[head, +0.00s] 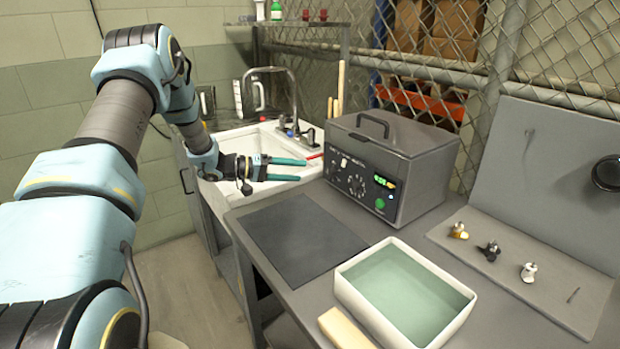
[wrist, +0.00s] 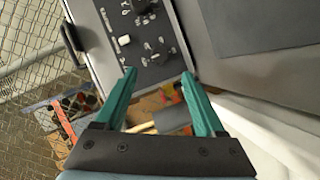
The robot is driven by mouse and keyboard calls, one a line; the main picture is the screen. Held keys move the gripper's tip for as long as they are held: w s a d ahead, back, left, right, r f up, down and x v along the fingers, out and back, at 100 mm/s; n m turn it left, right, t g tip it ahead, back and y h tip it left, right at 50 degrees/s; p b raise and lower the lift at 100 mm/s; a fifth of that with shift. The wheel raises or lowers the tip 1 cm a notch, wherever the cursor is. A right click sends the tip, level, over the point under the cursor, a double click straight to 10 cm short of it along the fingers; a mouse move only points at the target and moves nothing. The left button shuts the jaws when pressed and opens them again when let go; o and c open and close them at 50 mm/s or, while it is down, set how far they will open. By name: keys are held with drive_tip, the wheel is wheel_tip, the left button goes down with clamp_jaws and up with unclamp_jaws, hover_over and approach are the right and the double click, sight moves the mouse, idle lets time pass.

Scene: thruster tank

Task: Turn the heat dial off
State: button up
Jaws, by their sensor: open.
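A grey box-shaped heated tank (head: 405,140) with a lid handle stands on the bench. The panel also shows in the wrist view (wrist: 142,68), tilted, with dark knobs and the white switch (wrist: 124,40). Labels are too small to read, so I cannot tell which knob is the heat dial. My gripper (head: 303,170) is open and empty, left of the panel and apart from it; its teal fingers (wrist: 159,74) point toward the panel.
A white basin of greenish liquid (head: 352,296) stands in front of the tank, beside a pale block (head: 345,330). A dark mat (head: 300,240) lies bare left of it. A sink (head: 240,145) is behind my gripper. Small fittings (head: 490,250) stand on a grey board at right.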

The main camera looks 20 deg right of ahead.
drive_tip(key=shift+v, duration=1.2)
drive_tip(key=w+a+r+n+t+y, duration=0.2)
drive_tip(key=w+a+r+t+y, duration=0.35)
drive_tip(key=w+a+t, duration=0.3)
drive_tip(key=s+a+r+n+t+y, duration=0.2)
drive_tip(key=a+t+y, duration=0.15)
drive_tip(key=a, duration=0.65)
drive_tip(key=s+a+n+g+y, duration=0.1)
drive_tip(key=s+a+g+y, duration=0.35)
drive_tip(key=s+a, duration=0.8)
drive_tip(key=s+a+f+g+y, duration=0.1)
drive_tip(key=s+a+g+y, duration=0.1)
drive_tip(key=s, duration=1.3)
drive_tip(key=shift+s+n+g, duration=0.3)
drive_tip(key=shift+s+g, duration=0.05)
drive_tip(key=shift+g, duration=0.2)
